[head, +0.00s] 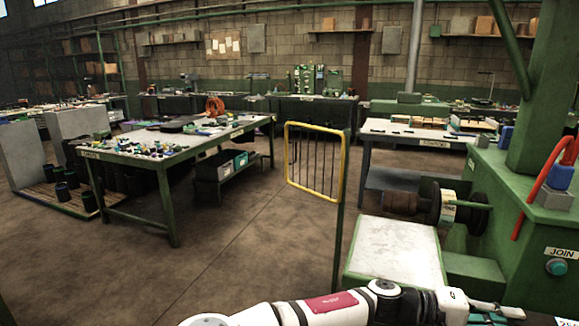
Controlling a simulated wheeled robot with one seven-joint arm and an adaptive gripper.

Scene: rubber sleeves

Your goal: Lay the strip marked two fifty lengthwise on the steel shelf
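No strip that I can read as marked two fifty shows in the head view. Several thin dark strips or bars stand upright inside a yellow frame (315,124) on a post, too small to read. A grey lower shelf (388,180) shows under the right-hand table; I cannot tell if it is the steel shelf. My white arm lies along the bottom edge and reaches right, towards the green machine.
A green machine (500,215) with a pale-topped bed (398,250) and a JOIN button (557,267) fills the right. A cluttered worktable (170,140) stands left, with bins on its lower shelf. Black pots (62,192) stand on a pallet. The floor (240,260) between is clear.

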